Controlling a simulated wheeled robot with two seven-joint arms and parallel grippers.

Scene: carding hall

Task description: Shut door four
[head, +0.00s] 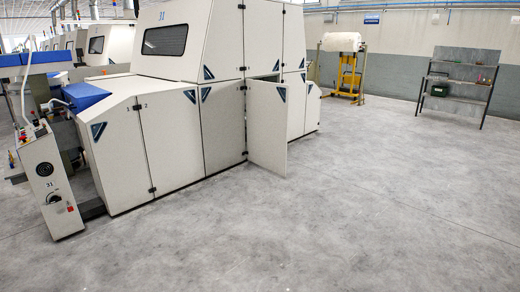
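A large cream carding machine (177,98) marked 31 stands left of centre. One lower door (267,128) stands open, swung out from the machine's front into the floor space. It has a blue triangle near its top right corner, and I cannot read a number on it. Counting from the doors marked 1 (117,155) and 2 (170,140), it is the fourth along. The door (223,130) just left of it looks shut. Neither of my grippers is in view.
Wide bare grey floor (330,220) lies in front and to the right. A control box (48,185) stands at the left. A yellow stand with a white roll (342,42) and a grey shelf rack (460,80) stand near the back wall.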

